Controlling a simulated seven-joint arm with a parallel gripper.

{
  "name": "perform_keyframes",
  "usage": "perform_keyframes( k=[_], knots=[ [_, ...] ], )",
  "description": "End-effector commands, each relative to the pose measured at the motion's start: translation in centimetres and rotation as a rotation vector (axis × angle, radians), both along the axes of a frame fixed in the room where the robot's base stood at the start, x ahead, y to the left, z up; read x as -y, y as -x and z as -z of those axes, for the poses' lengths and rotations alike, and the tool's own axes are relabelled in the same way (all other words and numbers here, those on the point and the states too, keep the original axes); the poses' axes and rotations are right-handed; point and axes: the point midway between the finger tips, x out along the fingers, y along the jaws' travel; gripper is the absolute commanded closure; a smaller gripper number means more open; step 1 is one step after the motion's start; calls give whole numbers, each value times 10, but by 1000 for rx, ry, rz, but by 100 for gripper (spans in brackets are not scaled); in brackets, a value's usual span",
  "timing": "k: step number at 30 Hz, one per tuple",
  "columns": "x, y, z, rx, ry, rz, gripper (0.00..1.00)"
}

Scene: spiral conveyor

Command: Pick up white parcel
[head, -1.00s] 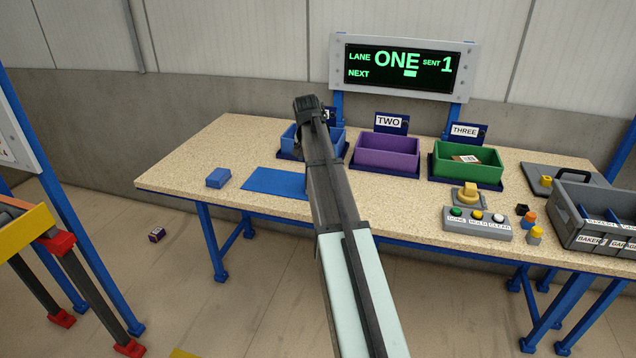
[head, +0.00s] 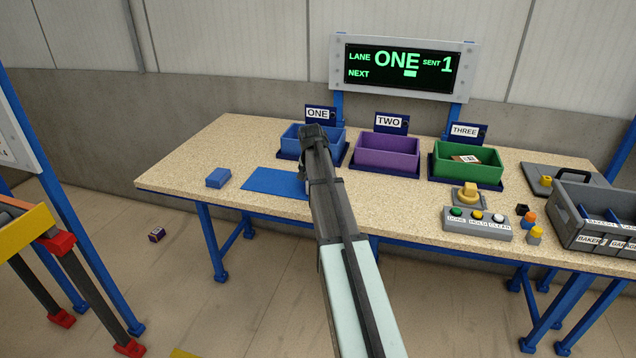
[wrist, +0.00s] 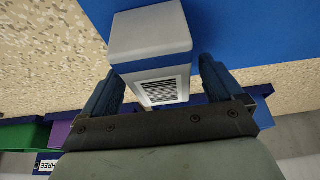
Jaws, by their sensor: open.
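The white parcel (wrist: 150,32) shows in the wrist view, a pale box with a barcode label on the face towards my gripper. It is over the blue mat (wrist: 240,30). My gripper (wrist: 160,68) is open, with one dark blue finger on each side of the parcel's labelled end. I cannot tell whether either finger touches it. In the head view my arm hides the parcel and the fingers; the blue mat (head: 270,182) shows left of the arm.
A blue box (head: 218,178) lies left of the mat. Blue (head: 333,142), purple (head: 388,152) and green (head: 465,162) bins stand behind, the green one holding a brown parcel. A button panel (head: 477,223) and grey crate (head: 600,215) are at right.

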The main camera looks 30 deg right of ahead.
Motion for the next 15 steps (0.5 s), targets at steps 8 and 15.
perform_keyframes(
  k=[8, 15],
  knots=[
    [5, -5, 14, 1, 1, 0, 6],
    [4, -4, 14, 2, 1, 0, 6]
  ],
)
